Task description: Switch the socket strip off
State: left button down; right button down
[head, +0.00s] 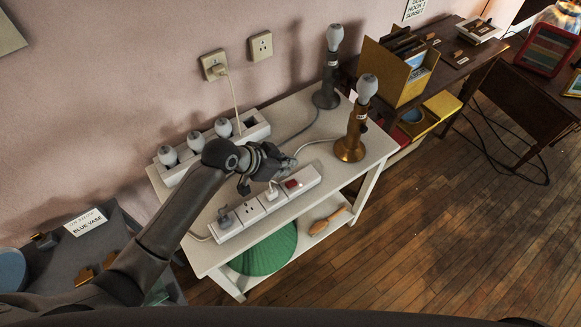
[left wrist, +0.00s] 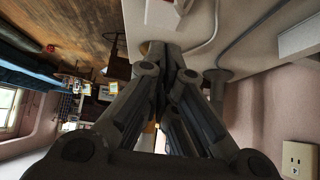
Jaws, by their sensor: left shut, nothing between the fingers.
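The white socket strip (head: 247,214) lies along the front of a white table. Its red switch (head: 292,184) is at the right end; I cannot tell which way the rocker is tipped. A grey plug (head: 225,217) sits in the left end and a white plug (head: 271,191) sits near the switch. My left gripper (head: 285,163) is shut and empty, just behind the switch end, apparently apart from it. In the left wrist view, the strip (left wrist: 163,14) shows at the top beyond the closed fingers (left wrist: 172,52), with part of the red switch (left wrist: 182,4). My right gripper is not in view.
A white holder (head: 256,131) with several grey bulbs (head: 223,127) stands behind my left gripper. A brass lamp (head: 352,142) and a dark lamp (head: 327,92) stand at the right. Cables cross the white table (head: 319,129). A green object (head: 270,252) is on the lower shelf.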

pick_arm(q)
jog(key=v, duration=0.6)
jog(key=shift+w+d+r, duration=0.2)
jog(key=shift+d+r, duration=0.05)
jog(key=shift+r, duration=0.25)
